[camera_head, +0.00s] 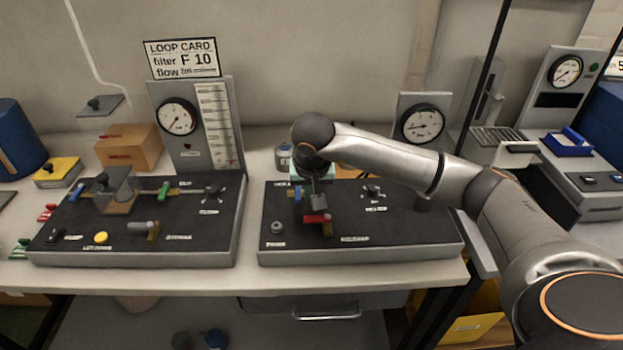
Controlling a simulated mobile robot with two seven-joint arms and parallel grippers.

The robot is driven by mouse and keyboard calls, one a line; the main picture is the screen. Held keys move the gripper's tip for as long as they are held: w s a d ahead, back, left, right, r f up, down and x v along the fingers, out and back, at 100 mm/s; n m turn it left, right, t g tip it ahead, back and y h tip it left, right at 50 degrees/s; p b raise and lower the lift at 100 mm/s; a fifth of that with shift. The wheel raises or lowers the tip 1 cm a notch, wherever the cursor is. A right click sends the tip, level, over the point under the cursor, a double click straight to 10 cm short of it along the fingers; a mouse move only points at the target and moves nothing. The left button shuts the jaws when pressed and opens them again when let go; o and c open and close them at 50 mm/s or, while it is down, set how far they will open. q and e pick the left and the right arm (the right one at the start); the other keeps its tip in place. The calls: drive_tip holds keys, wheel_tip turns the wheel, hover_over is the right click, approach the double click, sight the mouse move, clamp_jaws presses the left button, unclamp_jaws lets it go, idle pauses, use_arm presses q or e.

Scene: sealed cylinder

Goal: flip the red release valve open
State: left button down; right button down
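The red release valve handle (315,219) lies on the dark top of the right-hand panel (400,228), on a small brass-coloured body. My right arm reaches in from the right, and its gripper (318,200) points down just above and behind the red handle. The wrist hides part of the panel behind it. I cannot tell whether the fingers touch the handle or whether they are open or shut. My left gripper is not in view.
A blue handle (297,194) stands close left of my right gripper. A knob (277,228) and a black fitting (373,191) are on the same panel. A gauge (423,123) stands behind. The left panel (70,240) carries several valves.

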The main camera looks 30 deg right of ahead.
sight(317, 219)
drive_tip(key=shift+s+a+r+p, duration=0.1)
drive_tip(key=shift+s+a+p, duration=0.1)
drive_tip(key=shift+s+a, duration=0.45)
drive_tip(key=shift+s+a+r+p, duration=0.1)
drive_tip(key=shift+s+a+p, duration=0.2)
drive_tip(key=shift+s, duration=0.6)
